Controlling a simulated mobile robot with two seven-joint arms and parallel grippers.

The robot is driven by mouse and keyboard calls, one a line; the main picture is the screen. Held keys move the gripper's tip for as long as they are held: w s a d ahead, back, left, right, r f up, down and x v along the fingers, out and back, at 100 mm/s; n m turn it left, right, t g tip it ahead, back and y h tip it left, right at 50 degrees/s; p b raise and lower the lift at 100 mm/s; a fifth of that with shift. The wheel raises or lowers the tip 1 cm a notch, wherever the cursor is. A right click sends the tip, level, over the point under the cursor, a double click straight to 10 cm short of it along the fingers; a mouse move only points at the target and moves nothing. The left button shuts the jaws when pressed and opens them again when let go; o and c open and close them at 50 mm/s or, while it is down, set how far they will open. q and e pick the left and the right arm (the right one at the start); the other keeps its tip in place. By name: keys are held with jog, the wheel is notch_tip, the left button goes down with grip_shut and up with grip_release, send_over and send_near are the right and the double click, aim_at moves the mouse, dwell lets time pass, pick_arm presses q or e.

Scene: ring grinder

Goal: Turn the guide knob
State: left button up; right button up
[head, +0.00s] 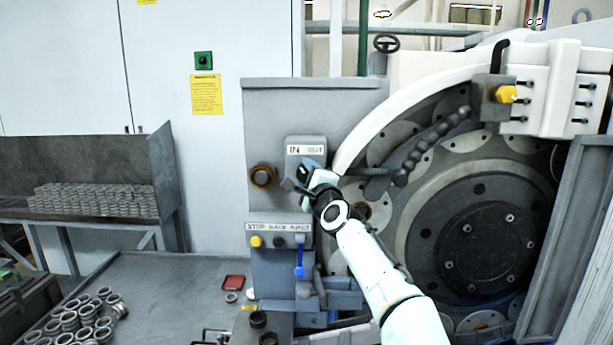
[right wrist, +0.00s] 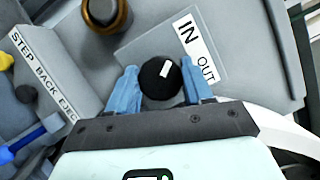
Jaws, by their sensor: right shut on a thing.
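The guide knob (right wrist: 160,79) is round and black with a white mark, on a grey panel under the "IN OUT" label (right wrist: 195,48). In the right wrist view, my right gripper (right wrist: 161,88) has one blue finger on each side of the knob and is shut on it. The white mark lies toward the label side of the knob. In the head view my right gripper (head: 304,178) is at the panel below the "IN OUT" label (head: 306,150) and mostly hides the knob. My left gripper is not in view.
A brown-ringed knob (head: 263,176) is left of the gripper. Below is a "STEP BACK EJECT" strip (head: 279,227) with a yellow button (head: 256,241) and blue lever (head: 299,262). The large grinder wheel (head: 480,240) stands right. Metal rings (head: 75,322) lie on the table.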

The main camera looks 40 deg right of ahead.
jog(key=shift+r, duration=0.15)
jog(key=o, duration=1)
jog(key=shift+s, duration=0.1)
jog(key=v, duration=1.3)
jog(key=shift+s, duration=0.1)
